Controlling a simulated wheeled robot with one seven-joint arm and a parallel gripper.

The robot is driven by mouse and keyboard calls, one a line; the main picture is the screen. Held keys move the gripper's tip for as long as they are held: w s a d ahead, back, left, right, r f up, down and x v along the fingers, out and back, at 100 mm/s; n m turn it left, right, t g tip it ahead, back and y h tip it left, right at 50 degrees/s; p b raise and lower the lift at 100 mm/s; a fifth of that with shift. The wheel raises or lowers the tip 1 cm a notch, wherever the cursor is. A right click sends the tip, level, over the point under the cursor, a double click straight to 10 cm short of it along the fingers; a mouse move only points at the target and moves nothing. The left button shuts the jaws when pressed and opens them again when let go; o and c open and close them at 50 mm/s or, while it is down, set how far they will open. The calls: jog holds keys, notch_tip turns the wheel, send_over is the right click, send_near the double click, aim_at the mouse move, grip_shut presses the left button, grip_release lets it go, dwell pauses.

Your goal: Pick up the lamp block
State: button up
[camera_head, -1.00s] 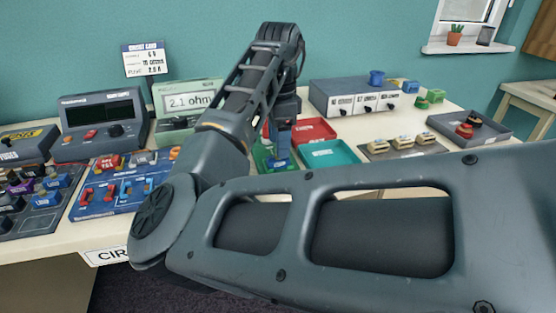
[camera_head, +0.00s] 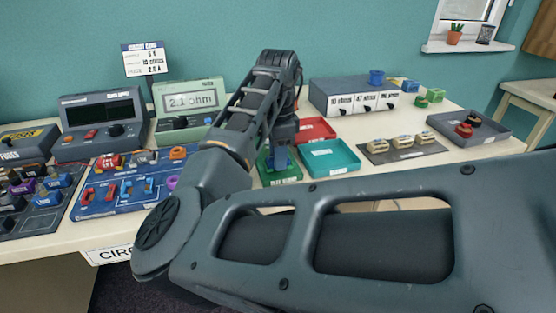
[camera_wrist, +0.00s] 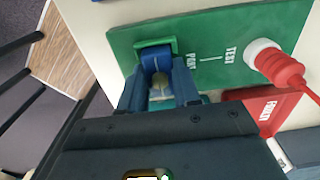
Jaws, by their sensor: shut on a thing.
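My gripper (camera_wrist: 160,92) is shut on the lamp block (camera_wrist: 158,62), a blue block with a pale yellowish dome between the fingers. The block is at a raised green socket (camera_wrist: 155,45) on the green test-port board (camera_wrist: 210,30). I cannot tell whether it is fully seated there or slightly raised. In the head view my gripper (camera_head: 281,158) is low over the green board (camera_head: 268,178); my arm hides part of the board, and the block cannot be made out there.
A red plug (camera_wrist: 280,70) with a cable is on the board beside my gripper. Red (camera_head: 316,129) and teal (camera_head: 330,158) trays lie just right. A blue circuit board (camera_head: 128,190) and the 2.1 ohm meter (camera_head: 190,108) are left. A grey tray (camera_head: 497,134) is far right.

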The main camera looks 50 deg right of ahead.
grip_shut()
jog(key=shift+r, duration=0.15)
jog(key=shift+r, duration=0.25)
jog(key=r, duration=0.3)
jog(key=shift+s+d+r, duration=0.15)
jog(key=shift+d+r, duration=0.15)
jog(key=shift+r, duration=0.05)
jog(key=s+d+r+p, duration=0.3)
jog(key=s+d+r, duration=0.2)
jog(key=d+r, duration=0.4)
jog(key=shift+s+d+r+p, duration=0.15)
jog(key=shift+s+r+p, duration=0.15)
jog(key=shift+s, duration=0.05)
jog(key=shift+s+f, duration=0.1)
dwell(0.4)
